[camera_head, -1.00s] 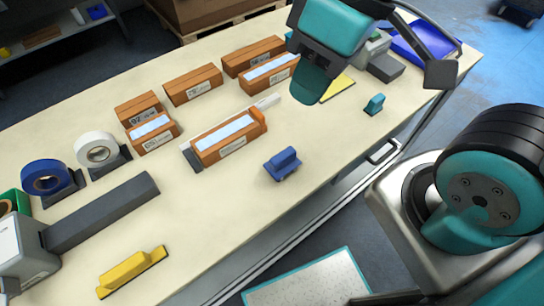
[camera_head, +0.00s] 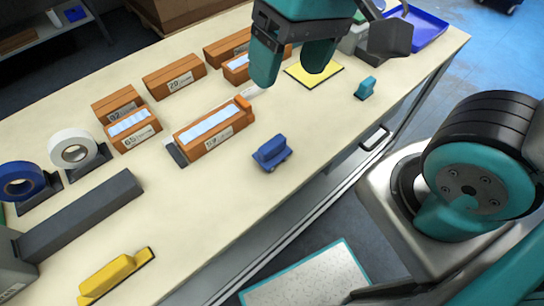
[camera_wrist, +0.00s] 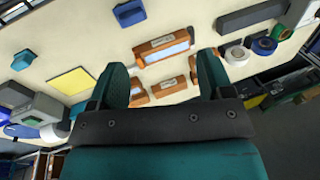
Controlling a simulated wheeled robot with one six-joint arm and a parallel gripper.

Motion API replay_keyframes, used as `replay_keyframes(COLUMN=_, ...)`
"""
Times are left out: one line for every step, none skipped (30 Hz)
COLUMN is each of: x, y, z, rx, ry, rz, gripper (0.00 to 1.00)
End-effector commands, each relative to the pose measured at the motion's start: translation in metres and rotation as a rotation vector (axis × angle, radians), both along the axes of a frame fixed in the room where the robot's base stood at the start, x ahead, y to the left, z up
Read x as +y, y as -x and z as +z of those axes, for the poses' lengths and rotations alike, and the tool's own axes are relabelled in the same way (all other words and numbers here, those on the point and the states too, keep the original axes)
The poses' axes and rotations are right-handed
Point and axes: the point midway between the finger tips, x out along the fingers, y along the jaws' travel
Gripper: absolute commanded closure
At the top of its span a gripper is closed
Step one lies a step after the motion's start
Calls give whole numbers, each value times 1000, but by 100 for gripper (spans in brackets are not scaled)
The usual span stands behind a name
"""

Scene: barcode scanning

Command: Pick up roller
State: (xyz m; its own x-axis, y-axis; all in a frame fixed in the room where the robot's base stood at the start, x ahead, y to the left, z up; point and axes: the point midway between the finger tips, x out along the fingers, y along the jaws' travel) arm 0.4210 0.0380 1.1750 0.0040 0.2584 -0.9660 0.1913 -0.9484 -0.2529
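A small blue block-like thing (camera_head: 271,153) with what look like small wheels stands on the table, right of the orange box marked 59 (camera_head: 215,128); it may be the roller. It also shows at the top of the wrist view (camera_wrist: 124,12). A smaller teal thing (camera_head: 366,88) stands near the table's right edge, and at the left of the wrist view (camera_wrist: 22,58). I cannot tell for certain which is the roller. My gripper (camera_head: 291,77) is open and empty above the table's far part, apart from both. Its two teal fingers stand wide apart in the wrist view (camera_wrist: 161,72).
Orange boxes (camera_head: 174,82) stand in rows at the back. A yellow pad (camera_head: 314,74) lies near my gripper. Tape rolls (camera_head: 74,148), a long dark grey bar (camera_head: 82,215) and a yellow block (camera_head: 116,276) are at left. The table around the blue thing is clear.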

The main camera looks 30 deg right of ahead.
Motion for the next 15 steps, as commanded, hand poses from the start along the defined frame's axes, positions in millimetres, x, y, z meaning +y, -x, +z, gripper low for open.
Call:
replay_keyframes(x=0, y=-7, z=-29, rx=31, ry=31, rz=-132, gripper=15)
replay_keyframes(x=-1, y=-12, z=-36, rx=52, ry=52, rz=-231, gripper=15)
replay_keyframes(x=-2, y=-18, z=-44, rx=77, ry=78, rz=-365, gripper=15)
replay_keyframes(x=-2, y=-22, z=-50, rx=95, ry=97, rz=-467, gripper=15)
replay_keyframes(x=-3, y=-25, z=-56, rx=110, ry=115, rz=-568, gripper=15)
replay_keyframes(x=-3, y=-30, z=-63, rx=129, ry=136, rz=-700, gripper=15)
replay_keyframes(x=-3, y=-34, z=-67, rx=140, ry=148, rz=-798, gripper=15)
replay_keyframes(x=-3, y=-36, z=-71, rx=150, ry=160, rz=-890, gripper=15)
replay_keyframes(x=-2, y=-40, z=-75, rx=163, ry=173, rz=-1005, gripper=15)
replay_keyframes(x=-2, y=-42, z=-78, rx=169, ry=180, rz=-1086, gripper=15)
replay_keyframes(x=-1, y=-44, z=-81, rx=176, ry=188, rz=-1158, gripper=15)
replay_keyframes(x=-1, y=-46, z=-83, rx=182, ry=193, rz=-1245, gripper=15)
replay_keyframes(x=-1, y=-47, z=-84, rx=186, ry=198, rz=-1302, gripper=15)
replay_keyframes(x=0, y=-48, z=-84, rx=189, ry=200, rz=-1350, gripper=15)
replay_keyframes(x=0, y=-49, z=-85, rx=193, ry=203, rz=-1403, gripper=15)
